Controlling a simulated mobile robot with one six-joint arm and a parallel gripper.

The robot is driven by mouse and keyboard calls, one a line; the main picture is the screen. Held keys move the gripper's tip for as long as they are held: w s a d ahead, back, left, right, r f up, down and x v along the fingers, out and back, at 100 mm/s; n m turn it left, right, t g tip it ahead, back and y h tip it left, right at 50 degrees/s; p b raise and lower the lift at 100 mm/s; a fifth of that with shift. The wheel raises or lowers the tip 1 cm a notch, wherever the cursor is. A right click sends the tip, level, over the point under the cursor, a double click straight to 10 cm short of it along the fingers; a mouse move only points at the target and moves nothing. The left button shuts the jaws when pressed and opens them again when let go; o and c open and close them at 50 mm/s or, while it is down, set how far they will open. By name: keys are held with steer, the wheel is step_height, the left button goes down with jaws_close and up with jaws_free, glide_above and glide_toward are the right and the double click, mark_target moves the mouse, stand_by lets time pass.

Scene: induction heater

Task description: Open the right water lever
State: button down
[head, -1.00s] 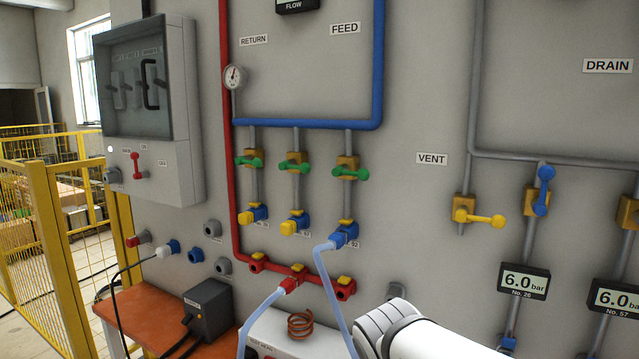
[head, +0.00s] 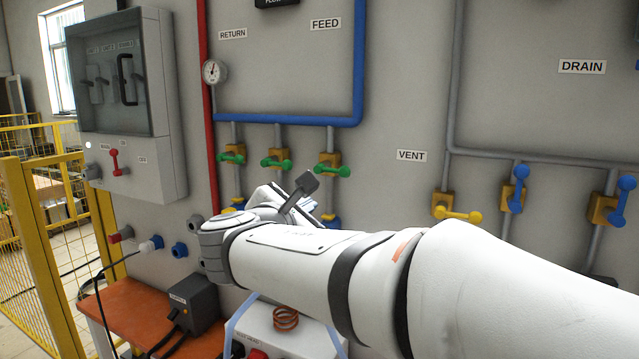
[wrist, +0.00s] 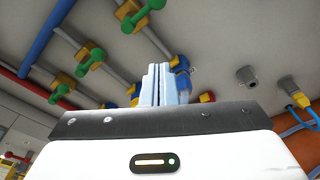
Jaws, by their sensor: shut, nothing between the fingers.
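Three green water levers sit on brass valves below the blue feed pipe. The right lever (head: 333,170) lies sideways across its grey pipe; the middle lever (head: 276,163) and left lever (head: 232,158) lie likewise. In the wrist view the right lever (wrist: 140,15) is at the top, beyond my fingers. My gripper (wrist: 160,68) is shut and empty, its pale fingers pointing at the wall. The fingers appear apart from the lever. In the head view my wrist is just below the right lever and the fingertips cannot be made out.
A yellow vent lever (head: 458,215) and blue drain levers (head: 519,188) are to the right. An electrical cabinet (head: 125,105) and yellow fence (head: 40,230) are at left. Blue hose fittings (wrist: 180,65) lie close behind my fingers. An orange bench (head: 140,315) stands below.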

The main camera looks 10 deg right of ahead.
steer(key=w+d+r+p, duration=0.2)
steer(key=w+d+p, duration=0.1)
steer(key=w+d, duration=0.3)
steer(key=shift+w+d+p, duration=0.3)
steer(key=shift+w+p, duration=0.05)
steer(key=shift+p, duration=0.05)
steer(key=shift+s, duration=0.15)
steer(key=shift+d+r, duration=0.1)
stand_by(0.3)
steer(key=shift+r+p, duration=0.1)
steer(key=shift+p, duration=0.25)
